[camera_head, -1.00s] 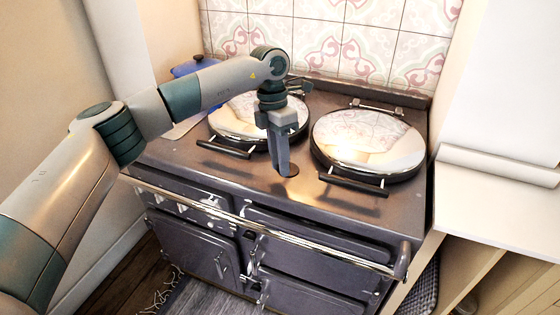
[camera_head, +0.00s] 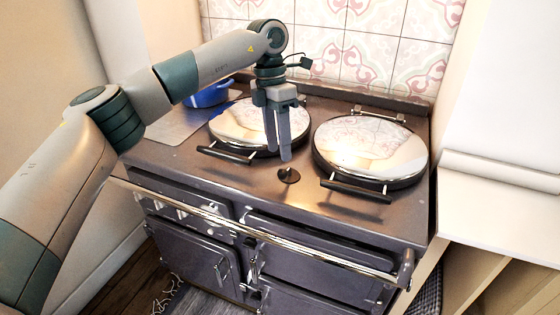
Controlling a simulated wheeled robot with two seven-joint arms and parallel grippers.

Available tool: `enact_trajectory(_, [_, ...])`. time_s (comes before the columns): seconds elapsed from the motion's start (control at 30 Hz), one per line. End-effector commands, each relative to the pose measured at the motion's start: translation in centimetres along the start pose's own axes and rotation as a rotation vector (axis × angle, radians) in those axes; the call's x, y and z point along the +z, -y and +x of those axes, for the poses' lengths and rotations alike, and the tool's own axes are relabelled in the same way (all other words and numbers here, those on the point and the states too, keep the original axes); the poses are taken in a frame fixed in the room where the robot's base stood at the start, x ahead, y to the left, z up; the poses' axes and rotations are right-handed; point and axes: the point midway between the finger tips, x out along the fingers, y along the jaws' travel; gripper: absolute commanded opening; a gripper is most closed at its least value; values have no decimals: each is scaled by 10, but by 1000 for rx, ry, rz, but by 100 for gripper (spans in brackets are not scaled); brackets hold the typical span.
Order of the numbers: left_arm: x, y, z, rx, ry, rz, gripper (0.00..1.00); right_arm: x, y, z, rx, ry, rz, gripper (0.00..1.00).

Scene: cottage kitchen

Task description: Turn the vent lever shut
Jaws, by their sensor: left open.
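The vent lever (camera_head: 289,175) is a small dark piece on a round disc, set in the stove top between the two lid handles, near the front. It is too small for me to tell its exact angle. My left gripper (camera_head: 279,155) points down just above and behind it in the picture, with its two fingers apart and nothing between them. The fingertips look clear of the lever, which shows in full below them. My right gripper is not in view.
Two shiny round lids lie on the dark range cooker, a left lid (camera_head: 240,121) partly behind my gripper and a right lid (camera_head: 370,148). Their handles stick out in front. A blue pot (camera_head: 209,95) stands at the back left. A rail (camera_head: 290,246) runs along the front.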

Motion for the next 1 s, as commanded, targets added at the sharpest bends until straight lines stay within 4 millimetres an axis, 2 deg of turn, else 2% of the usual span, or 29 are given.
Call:
enact_trajectory(0.3, [1, 0, -66, 3, 3, -1, 40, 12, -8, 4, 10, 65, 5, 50])
enact_trajectory(0.5, [2, 0, -97, 1, 1, 0, 40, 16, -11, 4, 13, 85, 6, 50])
enact_trajectory(0.7, [1, 0, -111, 1, 2, 1, 40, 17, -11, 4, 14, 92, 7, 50])
enact_trajectory(1.0, [1, 0, -113, 1, 1, 1, 40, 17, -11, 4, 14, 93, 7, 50])
